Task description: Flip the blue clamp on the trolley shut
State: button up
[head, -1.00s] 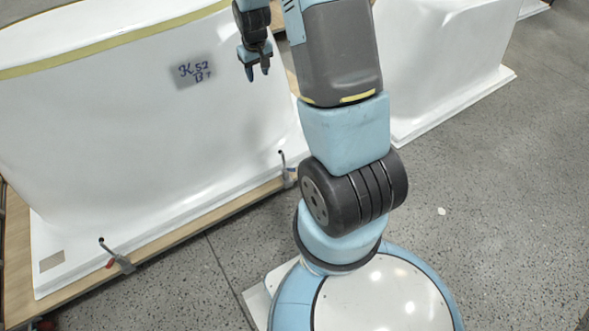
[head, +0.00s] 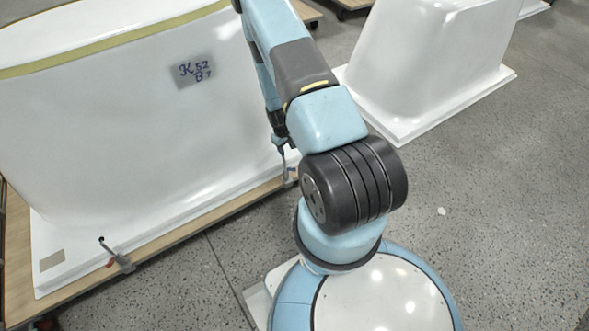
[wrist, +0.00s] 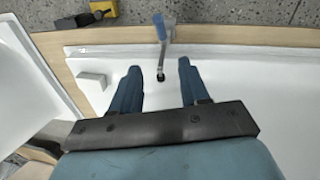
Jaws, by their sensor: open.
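The blue-handled clamp (wrist: 162,30) sits on the wooden edge of the trolley (wrist: 220,36) in the wrist view. Its thin arm reaches over the white tub rim to a black tip (wrist: 160,75). My gripper (wrist: 157,68) is open and empty. Its two blue fingers lie on either side of the tip in that view, with gaps; I cannot tell the height between them. In the head view the clamp (head: 289,178) stands at the trolley's right end, with my gripper (head: 281,145) just above it, partly hidden by my arm.
A red-handled clamp (head: 118,262) stands further left on the same trolley edge. The large white tub shell (head: 110,130) rises behind. Another white shell (head: 430,70) stands at the right. A black and yellow object (wrist: 78,20) lies beyond the trolley edge. Grey floor (head: 480,200) is clear at the right.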

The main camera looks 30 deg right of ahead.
aim_at(292, 170)
jog(key=f, duration=0.5)
jog(key=d+f, duration=0.1)
jog(key=f, duration=0.4)
jog(key=s+d+f, duration=0.1)
jog(key=f, duration=0.5)
jog(key=shift+d+f, duration=0.1)
grip_shut()
dwell(0.3)
jog(key=shift+d, duration=0.45)
jog(key=shift+a, duration=0.1)
